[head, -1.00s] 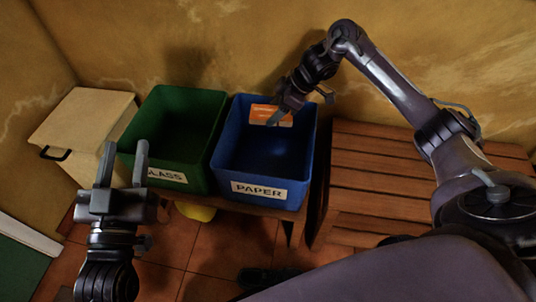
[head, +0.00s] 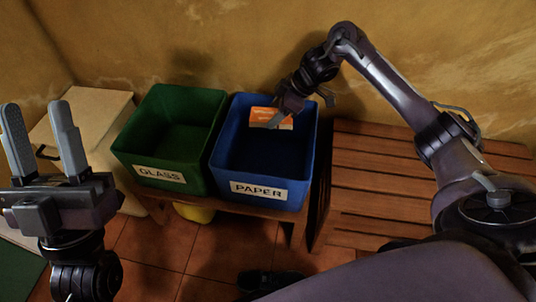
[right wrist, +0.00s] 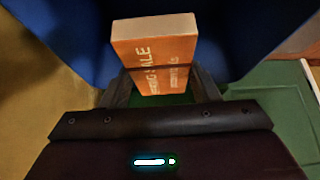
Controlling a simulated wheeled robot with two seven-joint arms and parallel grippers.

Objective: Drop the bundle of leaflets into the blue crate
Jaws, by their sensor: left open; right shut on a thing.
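The bundle of leaflets (head: 272,118) is an orange block with a dark band and pale edges. My right gripper (head: 278,112) is shut on it, at the back part of the blue crate's opening. In the right wrist view the bundle (right wrist: 155,55) stands between the two fingers, with blue crate walls around it. The blue crate (head: 258,190) carries a PAPER label and looks otherwise empty; part of its inside is dark. My left gripper (head: 42,140) is open and empty at the far left, away from the crates.
A green crate (head: 150,172) labelled GLASS stands directly left of the blue one. A cream lidded box (head: 95,110) is further left. A slatted wooden bench (head: 370,185) is on the right. Something yellow (head: 195,212) lies under the crates' stand. A plaster wall rises close behind.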

